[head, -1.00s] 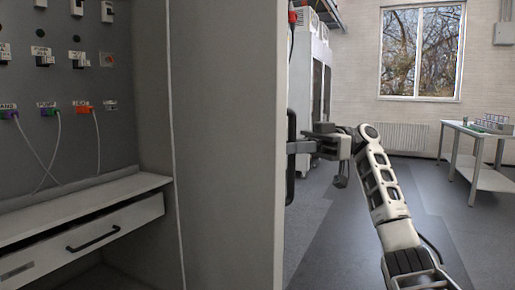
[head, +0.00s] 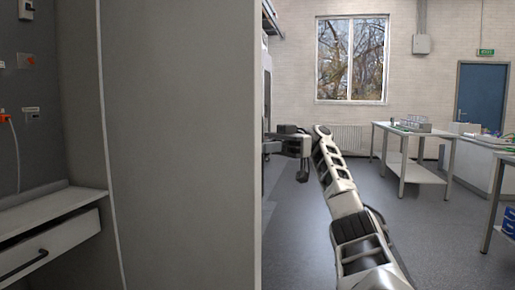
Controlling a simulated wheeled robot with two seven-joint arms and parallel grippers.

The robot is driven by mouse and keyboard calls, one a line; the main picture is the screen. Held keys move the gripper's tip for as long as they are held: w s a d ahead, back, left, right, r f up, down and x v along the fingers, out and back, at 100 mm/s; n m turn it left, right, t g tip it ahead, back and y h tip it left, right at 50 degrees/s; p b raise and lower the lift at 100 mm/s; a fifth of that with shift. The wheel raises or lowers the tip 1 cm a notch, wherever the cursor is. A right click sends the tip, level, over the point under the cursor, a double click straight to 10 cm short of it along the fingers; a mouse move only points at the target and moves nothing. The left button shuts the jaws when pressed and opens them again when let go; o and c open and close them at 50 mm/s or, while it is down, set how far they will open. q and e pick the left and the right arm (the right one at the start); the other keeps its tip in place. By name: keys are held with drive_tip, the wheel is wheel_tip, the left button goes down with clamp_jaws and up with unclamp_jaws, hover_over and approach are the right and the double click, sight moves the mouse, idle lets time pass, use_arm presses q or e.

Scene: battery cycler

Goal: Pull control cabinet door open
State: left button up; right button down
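The control cabinet door (head: 185,150) is a large plain grey panel standing open in the middle of the view, its inner face towards me. Its free edge is at the right, and its handle is hidden behind that edge. The open cabinet interior (head: 35,100) is at the left. My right gripper (head: 270,146) reaches in from the right to the far side of the door's free edge. Its fingertips are mostly hidden there, so I cannot tell whether they are shut on the handle. My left gripper is out of view.
A half-open drawer (head: 50,245) sits under a shelf (head: 35,205) in the cabinet. Workbenches (head: 385,130) stand at the right, with a blue door (head: 481,95) behind. The floor (head: 440,235) between is clear.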

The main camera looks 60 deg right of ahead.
sight(260, 103)
drive_tip(key=c, duration=1.5)
unclamp_jaws()
drive_tip(key=r, duration=0.3)
drive_tip(key=a+r, duration=0.1)
drive_tip(key=shift+s+r+p, duration=0.15)
drive_tip(key=shift+s+p, duration=0.15)
drive_tip(key=shift+s, duration=0.05)
drive_tip(key=a+r, duration=0.1)
drive_tip(key=s+a+r, duration=0.1)
drive_tip(key=r, duration=0.1)
drive_tip(key=a+r, duration=0.1)
drive_tip(key=r, duration=0.1)
drive_tip(key=shift+s+a, duration=0.25)
drive_tip(key=shift+s, duration=0.05)
use_arm(q)
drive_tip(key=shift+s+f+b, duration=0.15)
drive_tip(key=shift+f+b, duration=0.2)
drive_tip(key=shift+b, duration=0.8)
use_arm(e)
drive_tip(key=s+a+r, duration=0.3)
drive_tip(key=s+a, duration=0.1)
drive_tip(key=a, duration=0.3)
drive_tip(key=shift+s+a+r, duration=0.35)
drive_tip(key=shift+s+r, duration=0.05)
